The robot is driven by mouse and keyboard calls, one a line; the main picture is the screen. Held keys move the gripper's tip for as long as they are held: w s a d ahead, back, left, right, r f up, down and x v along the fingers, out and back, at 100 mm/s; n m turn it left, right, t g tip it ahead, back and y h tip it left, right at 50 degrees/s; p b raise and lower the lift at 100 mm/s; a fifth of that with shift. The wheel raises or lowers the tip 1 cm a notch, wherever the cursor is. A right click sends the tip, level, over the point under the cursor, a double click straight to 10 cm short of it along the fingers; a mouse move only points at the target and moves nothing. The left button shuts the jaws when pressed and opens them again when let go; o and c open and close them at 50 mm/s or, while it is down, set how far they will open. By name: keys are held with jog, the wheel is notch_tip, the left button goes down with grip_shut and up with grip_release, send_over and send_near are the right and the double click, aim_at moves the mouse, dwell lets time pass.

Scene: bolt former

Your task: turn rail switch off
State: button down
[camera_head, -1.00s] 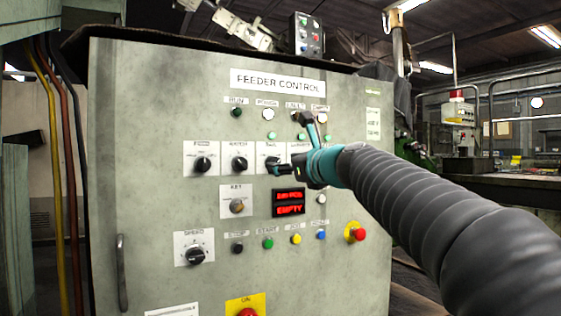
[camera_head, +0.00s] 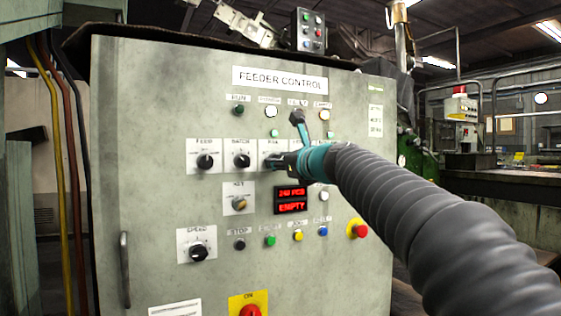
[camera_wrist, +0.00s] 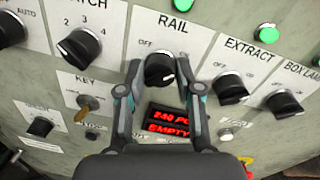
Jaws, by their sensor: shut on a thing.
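The rail switch (camera_wrist: 160,70) is a black rotary knob on a white plate labelled RAIL, with OFF printed at its upper left. My gripper (camera_wrist: 159,76) has its two fingers on either side of this knob in the wrist view, shut on it. The knob's white pointer mark shows at its lower right, away from OFF.
The batch knob (camera_wrist: 80,47) is left of the rail switch; the extract knob (camera_wrist: 231,89) and box lamp knob (camera_wrist: 283,103) are right. Below are the key switch (camera_wrist: 88,103) and a red display (camera_wrist: 168,122) reading EMPTY. A red emergency button (camera_head: 358,229) sits lower right.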

jog(key=shift+n, duration=0.3)
jog(key=shift+s+a+n+h+b, duration=0.1)
jog(key=shift+n+h+b, duration=0.45)
jog(key=shift+n, duration=3.55)
jog(key=shift+n+h+b, duration=0.15)
jog(key=shift+n+b, duration=0.65)
jog(key=shift+n, duration=3.3)
jog(key=shift+r, duration=0.1)
jog(key=c, duration=0.8)
grip_release()
jog(key=v, duration=1.2)
